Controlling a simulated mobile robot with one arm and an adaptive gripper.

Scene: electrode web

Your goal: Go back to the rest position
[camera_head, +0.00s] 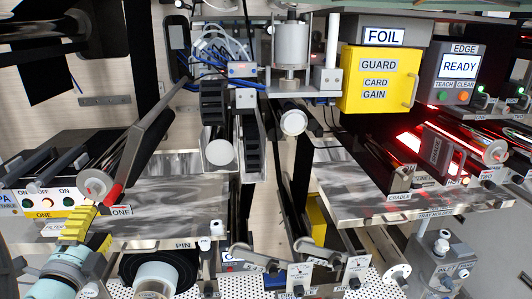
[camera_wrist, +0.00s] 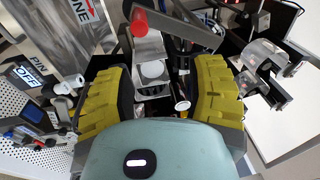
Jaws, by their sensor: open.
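My gripper (camera_head: 96,226) is at the lower left of the head view, with yellow finger pads and a pale teal body. In the wrist view my gripper (camera_wrist: 164,75) has its two yellow fingers wide apart, with nothing held between them. A grey lever with a red end (camera_head: 113,195) slants down toward the fingers in the head view. The red end (camera_wrist: 138,22) lies beyond the fingers in the wrist view. Whether finger and lever touch in the head view cannot be told.
A panel with buttons (camera_head: 40,202) stands left of my gripper. A dark roll (camera_head: 157,272) is below right. A yellow guard box (camera_head: 380,80) and a READY panel (camera_head: 458,68) are at upper right. A metal cradle table (camera_head: 350,190) fills the right. Pin fixtures (camera_wrist: 40,85) are at left in the wrist view.

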